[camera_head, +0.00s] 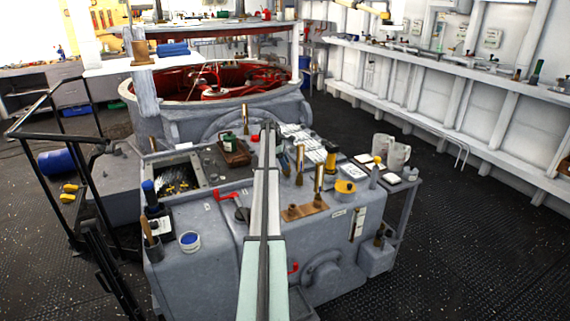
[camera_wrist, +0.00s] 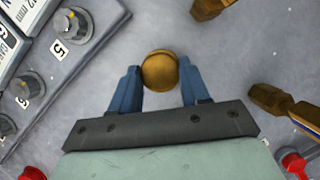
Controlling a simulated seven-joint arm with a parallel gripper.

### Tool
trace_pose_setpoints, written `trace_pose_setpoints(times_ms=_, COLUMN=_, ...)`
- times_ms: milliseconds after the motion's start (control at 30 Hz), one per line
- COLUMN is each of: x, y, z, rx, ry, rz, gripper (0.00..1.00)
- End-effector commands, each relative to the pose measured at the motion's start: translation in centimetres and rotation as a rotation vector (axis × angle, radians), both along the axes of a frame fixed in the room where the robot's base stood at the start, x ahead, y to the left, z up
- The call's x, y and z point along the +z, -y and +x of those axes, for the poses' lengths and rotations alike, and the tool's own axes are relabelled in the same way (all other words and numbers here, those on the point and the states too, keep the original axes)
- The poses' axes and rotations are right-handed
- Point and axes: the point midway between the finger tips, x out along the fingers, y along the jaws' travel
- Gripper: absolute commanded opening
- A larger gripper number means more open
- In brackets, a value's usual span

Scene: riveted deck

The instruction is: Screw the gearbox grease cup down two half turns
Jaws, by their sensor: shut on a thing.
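The grease cup (camera_wrist: 159,70) shows in the wrist view as a round brass cap seen from above, on a grey painted surface. My gripper (camera_wrist: 158,82) has its two blue fingers on either side of the cap and is shut on it. The lower part of the cup is hidden beneath the cap. In the head view my long pale arm reaches over the grey gearbox housing (camera_head: 205,265); I cannot make out the fingertips or the held cup there.
In the wrist view, brass fittings (camera_wrist: 268,98) stand to the right, a red-handled part (camera_wrist: 295,163) at lower right, and numbered knobs (camera_wrist: 72,25) at left.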

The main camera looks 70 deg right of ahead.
Motion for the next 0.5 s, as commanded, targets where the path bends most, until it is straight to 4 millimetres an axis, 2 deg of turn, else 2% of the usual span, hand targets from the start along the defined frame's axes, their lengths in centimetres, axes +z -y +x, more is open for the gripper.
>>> trace_pose_setpoints(times_ms=500, x=0.17, y=0.6, z=0.03, rx=-0.49, ry=0.001, rz=-0.001, gripper=0.15)
